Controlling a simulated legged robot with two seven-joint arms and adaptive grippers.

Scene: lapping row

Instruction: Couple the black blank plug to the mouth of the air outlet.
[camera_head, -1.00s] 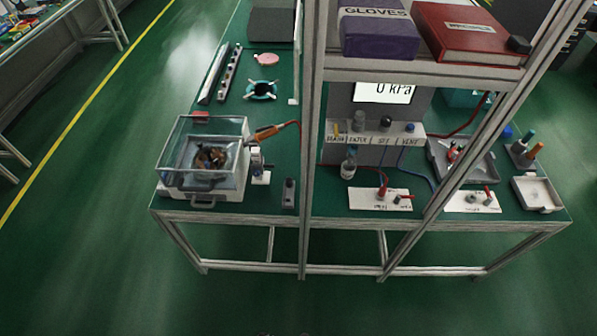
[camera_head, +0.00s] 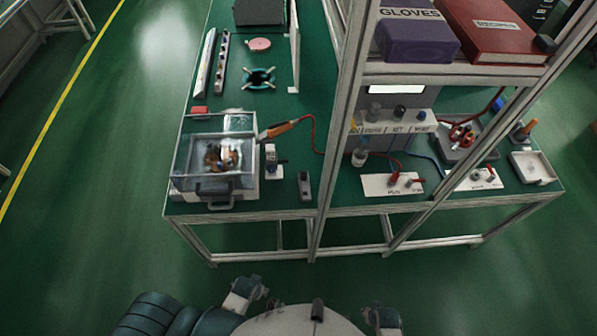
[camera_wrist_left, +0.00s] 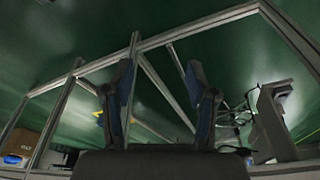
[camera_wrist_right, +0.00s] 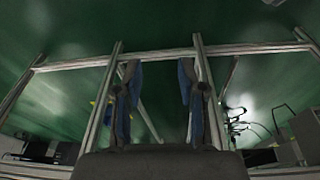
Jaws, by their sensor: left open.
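A grey panel (camera_head: 395,122) on the bench carries a row of labelled ports with small caps. One cap (camera_head: 400,112) looks black. Another small black piece (camera_head: 545,44) sits at the right end of the upper shelf. I cannot tell which of these is the blank plug, or which port is the air outlet. My left gripper (camera_head: 262,292) and right gripper (camera_head: 384,318) are low in front of the bench, away from everything on it. The left wrist view shows the left fingers (camera_wrist_left: 158,85) apart and empty. The right wrist view shows the right fingers (camera_wrist_right: 159,85) apart and empty.
A frame post (camera_head: 345,120) rises between me and the panel. White plates with red-handled fittings (camera_head: 393,186) lie before it. A clear-lidded box (camera_head: 215,165), a grey tray (camera_head: 532,168) and a red book (camera_head: 490,30) are also there. The floor before the bench is clear.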

